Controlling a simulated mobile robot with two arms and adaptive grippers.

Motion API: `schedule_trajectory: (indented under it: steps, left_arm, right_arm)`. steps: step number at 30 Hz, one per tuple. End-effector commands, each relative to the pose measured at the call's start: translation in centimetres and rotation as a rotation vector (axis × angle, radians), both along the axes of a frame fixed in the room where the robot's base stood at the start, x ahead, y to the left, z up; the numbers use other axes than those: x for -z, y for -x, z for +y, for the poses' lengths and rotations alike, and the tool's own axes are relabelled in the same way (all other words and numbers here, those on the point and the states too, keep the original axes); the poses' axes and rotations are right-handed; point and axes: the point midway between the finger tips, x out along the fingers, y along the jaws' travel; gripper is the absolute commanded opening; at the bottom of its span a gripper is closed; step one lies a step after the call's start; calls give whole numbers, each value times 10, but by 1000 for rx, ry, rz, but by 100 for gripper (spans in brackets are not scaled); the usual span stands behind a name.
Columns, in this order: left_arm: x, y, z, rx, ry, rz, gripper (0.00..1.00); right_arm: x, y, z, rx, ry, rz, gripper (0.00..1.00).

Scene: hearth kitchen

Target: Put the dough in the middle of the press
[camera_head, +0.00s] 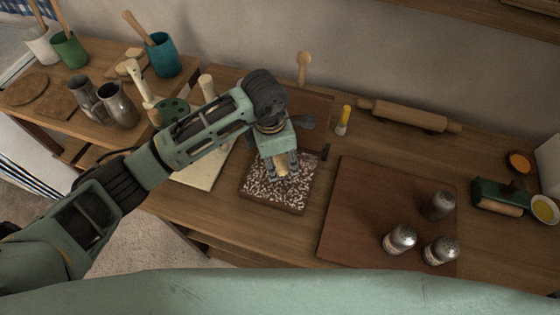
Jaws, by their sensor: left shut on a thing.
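The press stands open near the middle of the table, with its speckled dark base plate (256,194) lying flat and its brown upper board raised behind it. A wooden handle (303,68) sticks up at the back. I cannot tell whether the piece touches the plate. My right gripper is not in view.
A pale board (205,172) lies left of the press. A brown board (350,220) with several metal shakers (399,240) lies to the right. A rolling pin (410,115) and a yellow-topped brush (343,121) lie behind. Metal jugs (118,105) stand at left.

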Motion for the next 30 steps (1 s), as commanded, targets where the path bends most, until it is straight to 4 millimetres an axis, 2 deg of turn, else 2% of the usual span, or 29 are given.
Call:
schedule_trajectory:
  steps: [1, 6, 12, 18, 19, 24, 30]
  left_arm:
    - [6, 2, 0, 0, 0, 7, 28]
    - [26, 1, -1, -1, 0, 3, 28]
    - [28, 1, -1, 0, 0, 1, 28]
    - [33, 1, -1, 1, 0, 1, 28]
    - [31, 1, -1, 0, 0, 1, 45]
    - [31, 1, -1, 0, -1, 1, 60]
    - [31, 1, 0, 0, -1, 1, 62]
  right_arm:
    - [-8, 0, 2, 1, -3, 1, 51]
    - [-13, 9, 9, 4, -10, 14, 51]
    - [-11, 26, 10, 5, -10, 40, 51]
    - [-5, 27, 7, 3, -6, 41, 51]
    - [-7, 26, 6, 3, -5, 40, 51]
    - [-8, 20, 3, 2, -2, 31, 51]
    - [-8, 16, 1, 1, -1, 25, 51]
